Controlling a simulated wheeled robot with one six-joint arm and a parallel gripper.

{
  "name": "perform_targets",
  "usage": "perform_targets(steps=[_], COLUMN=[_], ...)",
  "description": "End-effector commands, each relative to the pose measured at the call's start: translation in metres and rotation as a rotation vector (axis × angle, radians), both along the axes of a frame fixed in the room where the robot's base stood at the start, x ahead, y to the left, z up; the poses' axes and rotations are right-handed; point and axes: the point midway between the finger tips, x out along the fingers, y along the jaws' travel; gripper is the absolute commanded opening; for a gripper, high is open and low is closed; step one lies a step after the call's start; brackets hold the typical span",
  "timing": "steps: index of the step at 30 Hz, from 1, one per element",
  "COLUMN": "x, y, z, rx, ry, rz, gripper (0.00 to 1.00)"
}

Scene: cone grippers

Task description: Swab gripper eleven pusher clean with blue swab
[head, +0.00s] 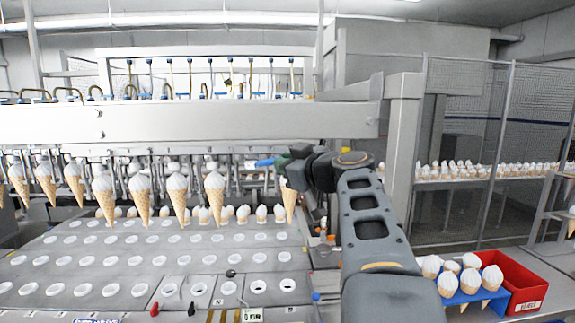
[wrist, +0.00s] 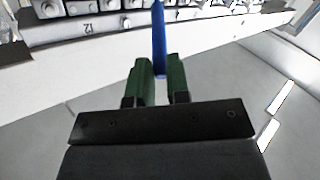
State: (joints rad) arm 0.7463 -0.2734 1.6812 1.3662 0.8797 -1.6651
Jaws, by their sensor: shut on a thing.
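My gripper (wrist: 160,72) has green fingers and is shut on a blue swab (wrist: 159,35), which points up and away from the fingers in the wrist view. In the head view my gripper (head: 284,163) is at the right end of the row of hanging cones, close to the machine. The blue swab shows there as a short blue piece (head: 264,162) left of the fingers. I cannot tell which is the pusher of gripper eleven.
Several ice cream cones (head: 140,194) hang in a row, the rightmost cone (head: 289,201) just below my gripper. A tray plate with holes (head: 150,262) lies beneath. A blue rack of cones (head: 470,297) and a red bin (head: 513,278) stand at the lower right. A beam (head: 200,122) crosses above.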

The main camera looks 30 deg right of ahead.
Motion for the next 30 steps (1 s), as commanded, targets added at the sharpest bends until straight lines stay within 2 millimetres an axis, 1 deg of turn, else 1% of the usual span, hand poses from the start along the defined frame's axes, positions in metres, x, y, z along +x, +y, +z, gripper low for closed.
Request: perform_targets(steps=[15, 20, 27, 30], x=[0.009, 0.010, 0.015, 0.013], y=[-0.005, -0.003, 0.007, 0.005], z=[0.000, -0.001, -0.002, -0.002], rx=[-0.001, -0.002, -0.002, 0.000], ry=[0.000, 0.000, 0.000, 0.000], rz=[-0.001, 0.000, 0.002, 0.000], gripper=[0.00, 0.00, 0.00, 0.00])
